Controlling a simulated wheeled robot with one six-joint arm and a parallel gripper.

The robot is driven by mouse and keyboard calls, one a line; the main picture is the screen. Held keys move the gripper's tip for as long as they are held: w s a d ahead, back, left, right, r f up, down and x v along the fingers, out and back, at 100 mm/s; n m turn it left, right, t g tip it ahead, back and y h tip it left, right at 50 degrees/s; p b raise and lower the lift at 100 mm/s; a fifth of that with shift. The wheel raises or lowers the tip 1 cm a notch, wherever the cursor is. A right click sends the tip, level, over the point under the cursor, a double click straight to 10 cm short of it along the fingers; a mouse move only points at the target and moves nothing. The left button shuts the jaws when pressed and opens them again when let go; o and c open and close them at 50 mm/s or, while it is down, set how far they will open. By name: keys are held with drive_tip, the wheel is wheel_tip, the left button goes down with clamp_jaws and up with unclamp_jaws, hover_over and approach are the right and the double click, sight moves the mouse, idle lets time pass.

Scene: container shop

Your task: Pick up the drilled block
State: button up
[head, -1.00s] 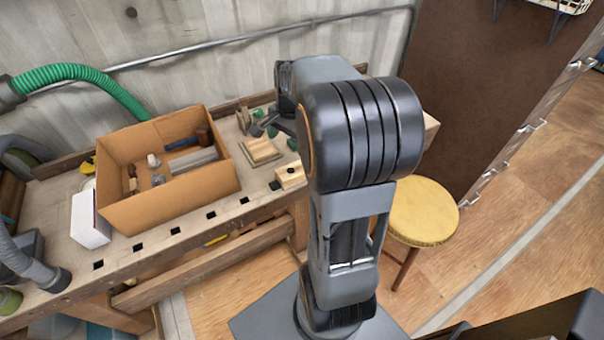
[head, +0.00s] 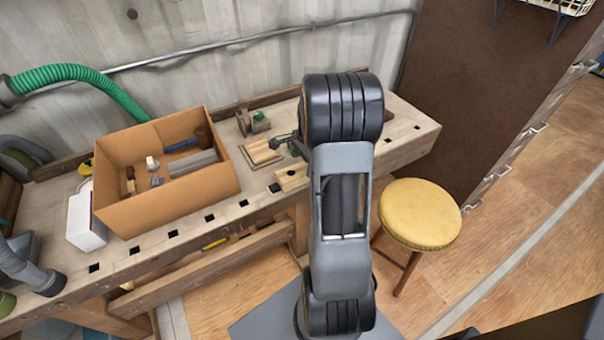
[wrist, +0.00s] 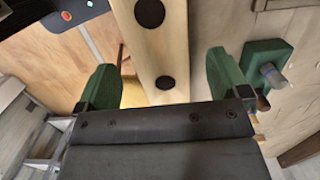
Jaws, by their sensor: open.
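The drilled block (wrist: 163,45) is a pale wooden bar with round dark holes in its face. In the wrist view it runs from the top edge down between my fingers, and its lower end is hidden behind the gripper body. My gripper (wrist: 160,78) is open, with one green fingertip on each side of the block and a visible gap on both sides. In the head view a pale block, likely the same one (head: 293,179), lies near the bench's front edge. My gripper (head: 288,143) is partly hidden there by my arm.
The workbench (head: 400,132) has a clear right end. A cardboard box (head: 170,207) with tools stands left, beside a white box (head: 84,222). A flat wooden piece (head: 261,152) lies behind the block. A yellow stool (head: 420,213) stands right of my arm.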

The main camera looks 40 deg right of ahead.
sight(303, 168)
drive_tip(key=f, duration=0.5)
drive_tip(key=shift+a, duration=0.4)
drive_tip(key=shift+r, duration=0.1)
drive_tip(key=c, duration=1.2)
